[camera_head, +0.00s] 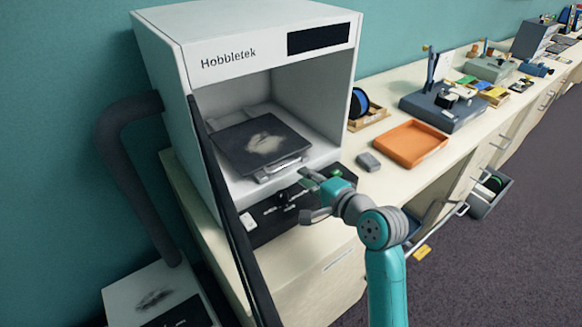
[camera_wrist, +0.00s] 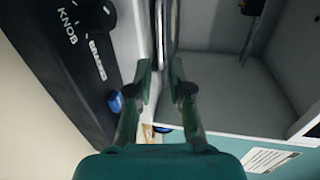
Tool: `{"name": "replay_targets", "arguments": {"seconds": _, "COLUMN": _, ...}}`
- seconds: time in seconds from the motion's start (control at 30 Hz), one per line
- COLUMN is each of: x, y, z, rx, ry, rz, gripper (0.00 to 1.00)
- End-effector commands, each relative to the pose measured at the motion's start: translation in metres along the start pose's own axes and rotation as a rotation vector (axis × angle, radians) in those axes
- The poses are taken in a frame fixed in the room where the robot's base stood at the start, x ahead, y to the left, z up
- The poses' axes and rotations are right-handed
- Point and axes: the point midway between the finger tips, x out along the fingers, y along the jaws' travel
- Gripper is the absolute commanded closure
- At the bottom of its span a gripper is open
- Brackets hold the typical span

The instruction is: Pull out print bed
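The print bed (camera_head: 240,150) is a dark flat plate with a pale smudge, inside the white Hobbletek printer (camera_head: 165,55). A shiny bar handle (camera_head: 283,168) runs along the bed's front edge. My gripper (camera_head: 312,190) is in front of the printer opening, just right of and below the handle.
The printer's dark door (camera_head: 228,205) hangs open on the left. A black control panel (camera_head: 275,212) lies below the opening. On the counter to the right are a grey block (camera_head: 369,162) and an orange tray (camera_head: 409,143).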

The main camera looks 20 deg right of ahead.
Motion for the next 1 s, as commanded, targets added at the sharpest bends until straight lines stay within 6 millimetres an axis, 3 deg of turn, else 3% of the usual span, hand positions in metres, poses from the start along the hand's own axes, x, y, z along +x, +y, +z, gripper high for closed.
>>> {"name": "replay_targets", "arguments": {"seconds": 0.2, "x": 0.040, "y": 0.000, "z": 0.001, "rx": -0.001, "ry": -0.002, "rz": 0.001, "gripper": 0.80}}
{"name": "replay_targets", "arguments": {"seconds": 0.4, "x": 0.062, "y": 0.000, "z": 0.000, "rx": -0.001, "ry": -0.001, "rz": 0.001, "gripper": 0.80}}
{"name": "replay_targets", "arguments": {"seconds": 0.83, "x": 0.070, "y": 0.000, "z": 0.000, "rx": -0.001, "ry": 0.000, "rz": 0.000, "gripper": 0.80}}
{"name": "replay_targets", "arguments": {"seconds": 0.9, "x": 0.070, "y": 0.000, "z": 0.000, "rx": -0.001, "ry": 0.000, "rz": 0.000, "gripper": 0.98}}
{"name": "replay_targets", "arguments": {"seconds": 1.0, "x": 0.070, "y": 0.000, "z": 0.000, "rx": -0.001, "ry": 0.000, "rz": 0.000, "gripper": 1.00}}
